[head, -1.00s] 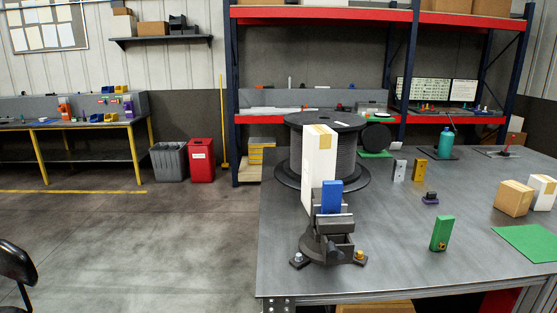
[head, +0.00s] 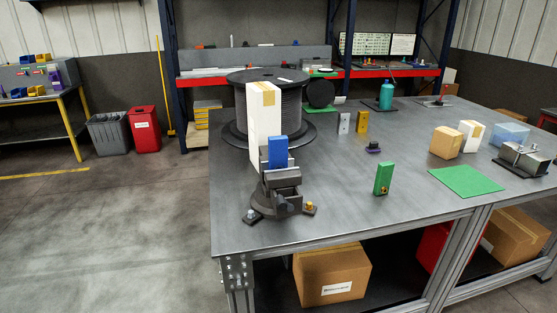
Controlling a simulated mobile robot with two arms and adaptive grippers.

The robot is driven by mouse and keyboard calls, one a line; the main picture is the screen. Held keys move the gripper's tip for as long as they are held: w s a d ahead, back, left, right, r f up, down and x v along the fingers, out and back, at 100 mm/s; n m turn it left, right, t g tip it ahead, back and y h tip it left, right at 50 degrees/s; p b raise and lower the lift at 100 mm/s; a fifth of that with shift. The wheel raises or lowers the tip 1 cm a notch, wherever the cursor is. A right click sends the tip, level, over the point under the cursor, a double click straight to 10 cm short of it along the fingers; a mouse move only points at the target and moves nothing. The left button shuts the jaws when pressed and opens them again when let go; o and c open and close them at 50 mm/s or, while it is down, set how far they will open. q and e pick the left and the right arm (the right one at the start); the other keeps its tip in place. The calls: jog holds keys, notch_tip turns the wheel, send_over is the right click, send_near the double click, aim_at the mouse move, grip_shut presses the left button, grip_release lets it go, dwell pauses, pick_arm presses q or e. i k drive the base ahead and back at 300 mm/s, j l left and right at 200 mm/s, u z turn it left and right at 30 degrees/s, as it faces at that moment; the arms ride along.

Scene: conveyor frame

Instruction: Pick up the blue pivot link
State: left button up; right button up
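The blue pivot link (head: 278,150) stands upright in the jaws of a dark grey bench vise (head: 281,178) near the table's front left corner. Its lower part is hidden by the vise jaws. A tall white box (head: 263,112) stands just behind it. Neither of my grippers shows in the head view.
A large black cable spool (head: 290,100) stands behind the vise. A green block (head: 383,178) stands to its right, with a green mat (head: 465,180) and cardboard box (head: 446,142) farther right. The grey table (head: 340,205) is clear between vise and green block. Boxes sit on the shelf below.

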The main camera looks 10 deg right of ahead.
aim_at(277, 145)
jog(key=i+j+z, duration=0.25)
jog(key=z, duration=0.25)
jog(key=i+j+z, duration=0.2)
jog(key=j+z, duration=0.3)
jog(key=l, duration=0.1)
